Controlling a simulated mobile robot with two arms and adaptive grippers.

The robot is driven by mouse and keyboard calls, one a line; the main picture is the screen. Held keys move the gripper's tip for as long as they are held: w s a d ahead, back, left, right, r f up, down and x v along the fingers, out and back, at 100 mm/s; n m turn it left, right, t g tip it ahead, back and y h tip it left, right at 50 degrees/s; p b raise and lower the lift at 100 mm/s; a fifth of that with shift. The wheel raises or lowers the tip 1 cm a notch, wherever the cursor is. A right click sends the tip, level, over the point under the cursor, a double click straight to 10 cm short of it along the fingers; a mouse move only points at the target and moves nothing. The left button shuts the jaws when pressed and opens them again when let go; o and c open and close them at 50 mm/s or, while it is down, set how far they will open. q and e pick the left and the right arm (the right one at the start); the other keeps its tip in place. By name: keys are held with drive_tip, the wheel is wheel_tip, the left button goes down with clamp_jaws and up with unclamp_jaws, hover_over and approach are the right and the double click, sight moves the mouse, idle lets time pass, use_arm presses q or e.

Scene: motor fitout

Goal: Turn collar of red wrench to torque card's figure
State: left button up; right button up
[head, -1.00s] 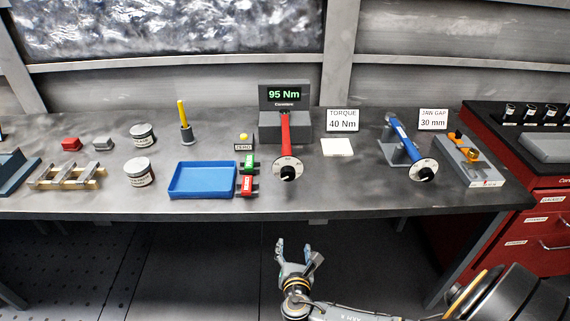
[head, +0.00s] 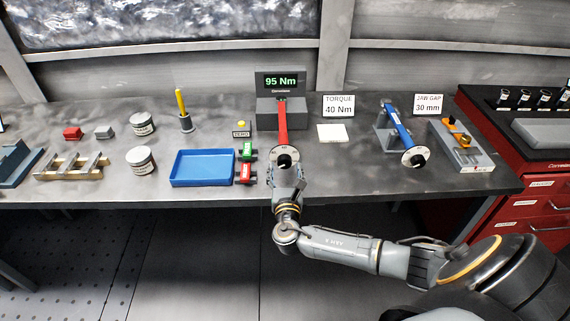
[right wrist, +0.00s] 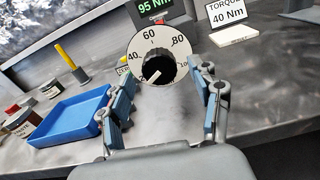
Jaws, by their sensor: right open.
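The red wrench (head: 283,124) lies in the grey tester, its handle end toward me. Its round white collar dial (right wrist: 151,57) has a black centre with a white pointer and marks including 40, 60 and 80. The pointer aims to the lower left in the right wrist view. The torque card (head: 338,105) reads 40 Nm; it also shows in the right wrist view (right wrist: 230,14). The tester display (head: 280,82) reads 95 Nm. My right gripper (right wrist: 163,108) is open, its two fingers on either side just short of the dial. My left gripper is not in view.
A blue tray (head: 203,168) and small green and red blocks (head: 246,162) are left of the wrench. A blue wrench (head: 399,128) with its own dial stands to the right, near a jaw gap card (head: 428,105). A white pad (head: 332,133) lies below the torque card.

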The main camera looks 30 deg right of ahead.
drive_tip(key=shift+x, duration=0.9)
drive_tip(key=shift+c, duration=0.2)
drive_tip(key=c, duration=1.1)
drive_tip(key=shift+f, duration=0.1)
